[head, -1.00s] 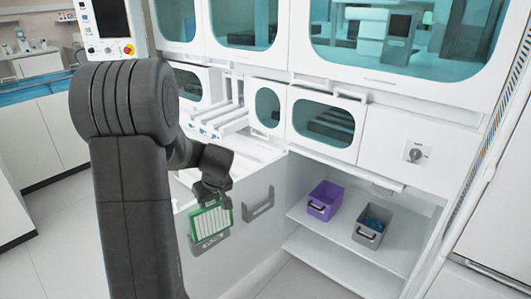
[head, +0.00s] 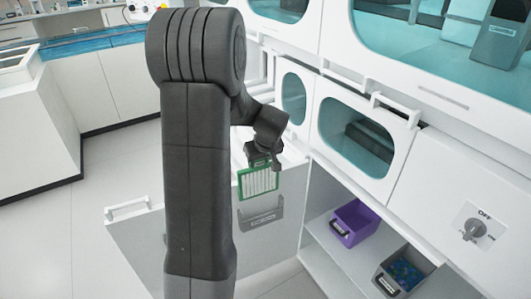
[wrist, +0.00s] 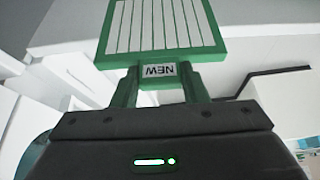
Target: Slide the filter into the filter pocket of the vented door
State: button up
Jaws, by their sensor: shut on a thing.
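The filter (head: 258,182), a green frame with white pleats, hangs upright from my gripper (head: 264,157) in the head view. My gripper is shut on its top tab, marked NEW (wrist: 157,70) in the wrist view. The filter's face (wrist: 165,25) fills the top of that view. A grey filter pocket (head: 262,214) is on the face of the white door (head: 130,245). The filter's lower edge appears just above the pocket's mouth; how far it stands out from the door I cannot tell. My arm hides part of the door.
A purple bin (head: 355,223) and a grey bin with blue contents (head: 403,274) sit on a shelf right of the door. A white handle (head: 127,209) stands at the door's top left. The cabinet with windows (head: 355,135) rises behind. The floor at left is clear.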

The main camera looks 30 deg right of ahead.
aim_at(260, 176)
jog(key=shift+s+d, duration=0.15)
jog(key=shift+d, duration=0.15)
jog(key=shift+s+f, duration=0.1)
jog(key=shift+s, duration=0.1)
jog(key=shift+a+f+b, duration=0.1)
jog(key=shift+f+b, duration=1.1)
jog(key=shift+f, duration=0.75)
jog(key=shift+w+b, duration=0.25)
jog(key=shift+b, duration=0.15)
jog(key=shift+f+b, duration=0.35)
jog(key=shift+b, duration=0.5)
jog(key=shift+f, duration=0.1)
jog(key=shift+f+b, duration=0.75)
jog(key=shift+b, duration=0.1)
jog(key=shift+f, duration=0.1)
